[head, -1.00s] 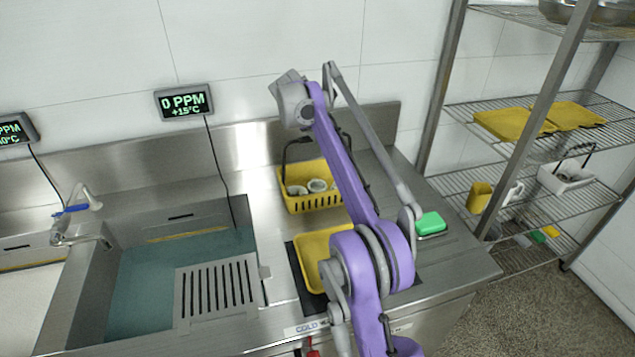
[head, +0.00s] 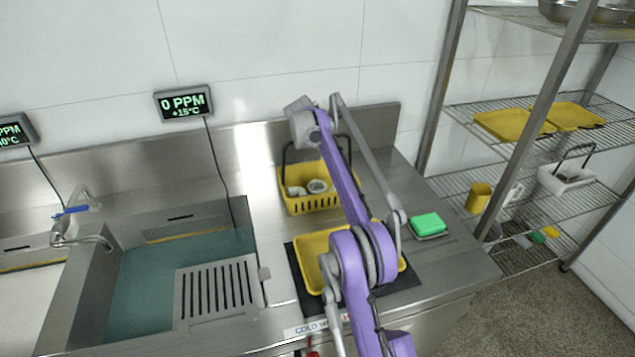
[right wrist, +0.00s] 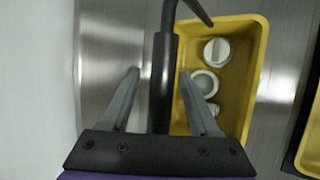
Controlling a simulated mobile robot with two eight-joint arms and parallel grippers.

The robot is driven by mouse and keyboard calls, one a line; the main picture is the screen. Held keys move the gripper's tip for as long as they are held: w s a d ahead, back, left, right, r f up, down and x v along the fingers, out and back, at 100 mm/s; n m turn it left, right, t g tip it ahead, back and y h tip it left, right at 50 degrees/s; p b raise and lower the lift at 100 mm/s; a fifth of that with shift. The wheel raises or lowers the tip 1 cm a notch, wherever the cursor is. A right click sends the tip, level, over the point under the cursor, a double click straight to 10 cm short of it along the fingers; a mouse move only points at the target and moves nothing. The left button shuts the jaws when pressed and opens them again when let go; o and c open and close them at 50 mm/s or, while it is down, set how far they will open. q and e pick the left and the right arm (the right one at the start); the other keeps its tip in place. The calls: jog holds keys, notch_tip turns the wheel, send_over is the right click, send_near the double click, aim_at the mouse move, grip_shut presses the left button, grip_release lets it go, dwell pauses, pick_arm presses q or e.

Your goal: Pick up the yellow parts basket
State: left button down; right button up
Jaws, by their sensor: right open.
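The yellow parts basket (head: 312,206) stands on the steel counter in the head view, its dark handle (head: 285,158) raised above it. It holds several pale round parts and also shows in the right wrist view (right wrist: 246,75). My right gripper (right wrist: 158,73) is open, with one finger on each side of the dark handle bar; the bar appears between the fingers, apart from both. I cannot tell the exact depth. In the head view my purple right arm covers part of the basket's right side and its fingers are not clear. My left gripper is not in view.
A yellow tray (head: 308,262) on a dark mat sits in front of the basket, partly behind my arm. A green sponge (head: 427,222) lies to the right. A water-filled sink (head: 150,275) is at left, a wire shelf at right.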

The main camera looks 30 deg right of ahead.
grip_shut()
dwell(1.4)
